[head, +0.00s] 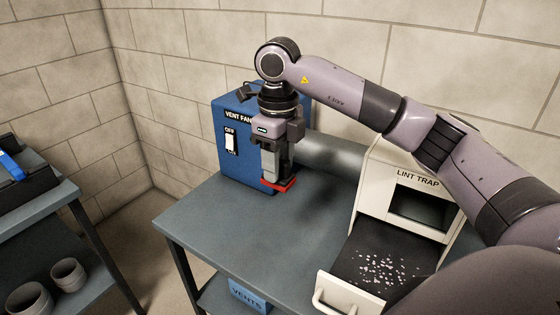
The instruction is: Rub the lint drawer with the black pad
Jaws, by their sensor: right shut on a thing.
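The lint drawer (352,263) is pulled out from the white lint trap box (375,195). It has a dark floor strewn with pale lint specks and a white front with a handle. My right gripper (276,176) points down in front of the blue vent fan box, left of the drawer and apart from it. It is shut on a small red thing (279,186) with dark parts above it, low near the table top. The fingers hide much of that thing, and I cannot make out a black pad for certain. My left gripper is out of view.
The blue vent fan box (230,158) has a white switch and joins the lint trap by a grey duct (330,152). A blue vents bin (248,296) sits under the table (222,228). A side table (35,206) at left holds a dark tray (38,187).

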